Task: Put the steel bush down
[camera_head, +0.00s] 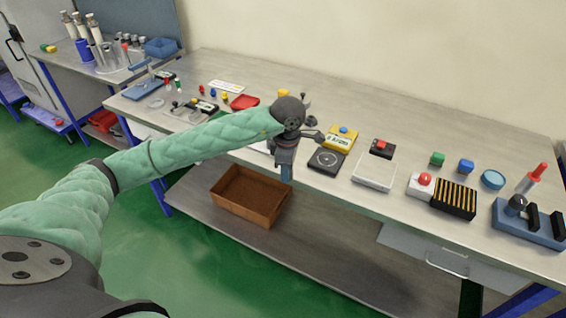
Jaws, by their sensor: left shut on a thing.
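My left gripper (285,158) hangs down from its dark wrist at the front edge of the workbench (440,120), left of the black square plate with a ring mark (326,161). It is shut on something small. I cannot make out the steel bush itself between the fingers; the gripper and wrist hide it at this distance. My right gripper is not in view.
A brown crate (250,216) stands on the lower shelf. The bench's back strip is clear.

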